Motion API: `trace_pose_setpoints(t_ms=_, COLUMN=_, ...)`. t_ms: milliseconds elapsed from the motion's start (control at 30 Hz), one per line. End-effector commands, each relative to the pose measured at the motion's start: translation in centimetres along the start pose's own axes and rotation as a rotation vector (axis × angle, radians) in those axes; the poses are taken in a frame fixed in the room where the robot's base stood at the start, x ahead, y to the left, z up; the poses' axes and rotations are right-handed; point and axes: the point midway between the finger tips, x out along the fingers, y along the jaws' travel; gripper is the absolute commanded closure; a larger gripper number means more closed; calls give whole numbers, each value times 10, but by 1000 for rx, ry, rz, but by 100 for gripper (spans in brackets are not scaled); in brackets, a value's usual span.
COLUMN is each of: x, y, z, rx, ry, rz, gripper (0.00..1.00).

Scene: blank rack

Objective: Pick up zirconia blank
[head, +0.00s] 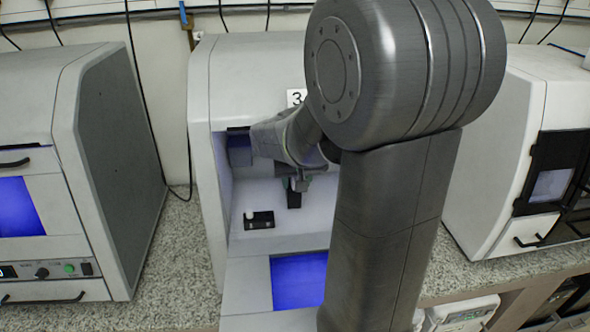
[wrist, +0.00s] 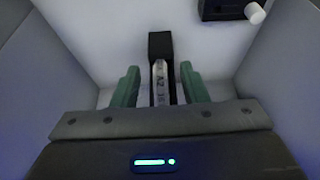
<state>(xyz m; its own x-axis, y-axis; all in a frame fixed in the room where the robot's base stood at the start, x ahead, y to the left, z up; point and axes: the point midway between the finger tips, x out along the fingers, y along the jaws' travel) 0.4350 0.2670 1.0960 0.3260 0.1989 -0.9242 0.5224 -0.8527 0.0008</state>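The zirconia blank (wrist: 160,83) shows in the wrist view as a pale, narrow edge with dark lettering. It stands upright in a black holder (wrist: 160,44). My gripper (wrist: 160,70) is open, with one green finger on each side of the blank and holder and a visible gap on both sides. In the head view my gripper (head: 299,183) is inside the open white machine, by the black holder (head: 294,200). The blank itself cannot be made out there.
A black block (head: 259,220) with a white knob sits on the chamber floor, left of the holder; the wrist view shows it too (wrist: 228,10). The machine's side walls (wrist: 50,50) stand close on both sides. Other machines (head: 115,130) flank this one on the speckled counter (head: 172,245).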

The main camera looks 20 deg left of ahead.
Motion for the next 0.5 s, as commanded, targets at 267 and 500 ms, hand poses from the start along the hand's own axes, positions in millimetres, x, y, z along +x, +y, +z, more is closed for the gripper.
trace_pose_setpoints(t_ms=267, x=27, y=1, z=0, rx=-1, ry=-1, rz=0, gripper=60)
trace_pose_setpoints(t_ms=500, x=28, y=1, z=-1, rx=0, ry=1, rz=0, gripper=60)
